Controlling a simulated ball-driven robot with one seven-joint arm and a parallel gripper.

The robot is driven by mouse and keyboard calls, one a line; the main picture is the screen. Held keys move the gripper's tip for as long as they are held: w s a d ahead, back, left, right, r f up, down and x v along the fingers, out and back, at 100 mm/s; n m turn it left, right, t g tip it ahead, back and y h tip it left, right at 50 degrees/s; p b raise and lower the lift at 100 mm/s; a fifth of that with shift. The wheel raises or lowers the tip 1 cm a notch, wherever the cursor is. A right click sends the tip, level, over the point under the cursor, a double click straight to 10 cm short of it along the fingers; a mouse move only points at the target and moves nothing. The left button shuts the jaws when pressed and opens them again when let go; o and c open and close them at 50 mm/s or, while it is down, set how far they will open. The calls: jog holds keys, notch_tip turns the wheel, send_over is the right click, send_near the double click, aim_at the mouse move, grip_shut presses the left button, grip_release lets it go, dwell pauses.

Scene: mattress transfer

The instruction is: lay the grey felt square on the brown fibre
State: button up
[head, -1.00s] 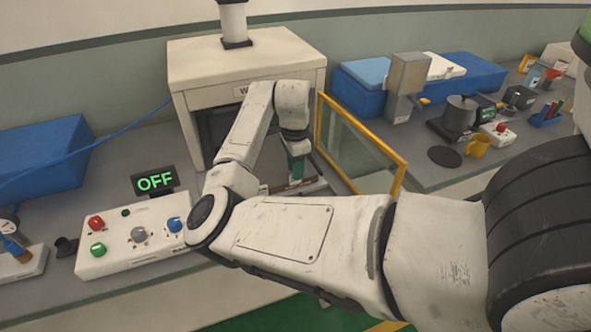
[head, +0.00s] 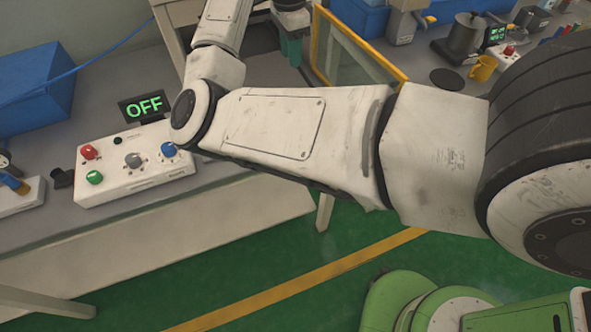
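My gripper (head: 293,48) shows only in part at the top of the head view, as a teal section below a dark wrist. It is in front of the opening of the white cabinet (head: 170,22), left of the yellow-framed door. I cannot make out its fingertips or whether it holds anything. I cannot make out the grey felt square or the brown fibre in this view. The top of the picture cuts off most of the cabinet, and my arm covers part of the bench.
The yellow-framed glass door (head: 401,82) stands open right of my gripper. A white control box (head: 132,165) with knobs and an "OFF" display (head: 145,106) sits left of my arm. A blue box (head: 38,90) lies further left. A yellow cup (head: 483,68) stands right.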

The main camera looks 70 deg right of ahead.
jog(key=a+f+n+h, duration=0.1)
jog(key=a+f+n, duration=0.2)
jog(key=f+n, duration=0.1)
jog(key=s+a+f+n+h, duration=0.1)
jog(key=a+f+n+h, duration=0.1)
jog(key=a+f+n, duration=0.2)
jog(key=a+f+n+t+h, duration=0.1)
jog(key=a+f+n, duration=0.2)
jog(key=f+n, duration=0.3)
jog(key=shift+s+a+f+n, duration=0.15)
jog(key=shift+s+n, duration=0.2)
jog(key=shift+n, duration=0.65)
jog(key=s+a+f+n+y, duration=0.1)
jog(key=s+a+f+n, duration=0.2)
jog(key=a, duration=0.4)
jog(key=s+a+f+n+y, duration=0.2)
jog(key=s+a+f+n, duration=0.1)
jog(key=a, duration=0.4)
jog(key=s+a+f+n+y, duration=0.1)
jog(key=s+a+f+n, duration=0.3)
jog(key=a, duration=0.3)
jog(key=shift+a+f+n, duration=0.2)
jog(key=shift+a+n, duration=0.15)
jog(key=shift+n, duration=0.25)
jog(key=shift+d, duration=0.1)
jog(key=shift+c, duration=0.5)
